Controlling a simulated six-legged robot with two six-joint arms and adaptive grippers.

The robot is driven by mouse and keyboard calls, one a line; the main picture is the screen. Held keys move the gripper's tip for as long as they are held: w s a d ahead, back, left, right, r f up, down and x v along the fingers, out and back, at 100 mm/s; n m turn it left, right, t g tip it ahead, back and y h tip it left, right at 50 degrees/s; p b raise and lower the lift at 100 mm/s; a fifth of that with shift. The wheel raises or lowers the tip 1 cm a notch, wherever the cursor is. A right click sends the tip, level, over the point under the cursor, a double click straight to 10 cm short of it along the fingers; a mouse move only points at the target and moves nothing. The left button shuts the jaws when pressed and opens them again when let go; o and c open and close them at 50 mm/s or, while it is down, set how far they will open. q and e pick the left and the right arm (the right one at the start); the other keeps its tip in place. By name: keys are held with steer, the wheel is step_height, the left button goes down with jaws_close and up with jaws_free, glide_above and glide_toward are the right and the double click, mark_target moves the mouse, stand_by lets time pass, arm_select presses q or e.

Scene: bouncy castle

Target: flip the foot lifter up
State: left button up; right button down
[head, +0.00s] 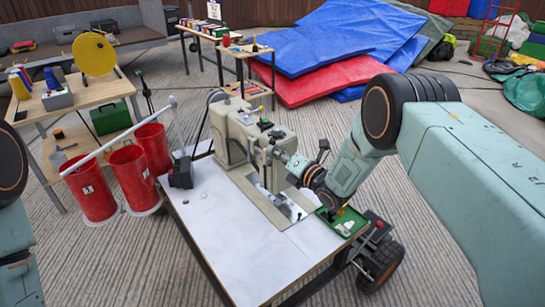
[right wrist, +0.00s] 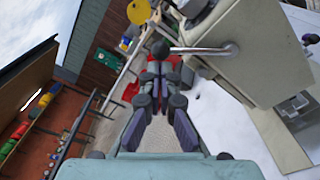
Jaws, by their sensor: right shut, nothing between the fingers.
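The beige sewing machine (head: 238,135) stands on a white-topped table. In the right wrist view its body (right wrist: 250,45) fills the upper right. The foot lifter (right wrist: 205,49) looks like a bent metal rod coming out of the machine, with a dark ball (right wrist: 160,47) at its end. My right gripper (head: 281,155) is at the machine's head end. In the right wrist view its fingers (right wrist: 159,66) are together and empty, with their tips at the ball. I cannot tell whether they touch it. My left arm shows at the left edge; its gripper is out of view.
The white tabletop (head: 215,240) is mostly clear in front. A green tray (head: 348,222) sits at its right corner under my right arm. Red buckets (head: 93,192) stand left of the table. Blue and red mats (head: 330,75) lie behind.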

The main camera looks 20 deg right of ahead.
steer(key=m, duration=0.1)
steer(key=d+r+m, duration=0.1)
steer(key=shift+w+d+r+m, duration=0.25)
steer(key=shift+w+m, duration=0.05)
steer(key=shift+m, duration=0.1)
arm_select(q)
steer(key=shift+f+b, duration=0.6)
steer(key=shift+b, duration=0.05)
arm_select(e)
steer(key=d+m, duration=0.1)
steer(key=m, duration=0.1)
steer(key=w+d+r+m, duration=0.1)
steer(key=d+m, duration=0.1)
steer(key=m, duration=0.1)
steer(key=w+d+m, duration=0.1)
steer(key=d+m, duration=0.1)
steer(key=shift+r+t, duration=0.2)
steer(key=shift+t, duration=0.1)
steer(key=shift+d, duration=0.15)
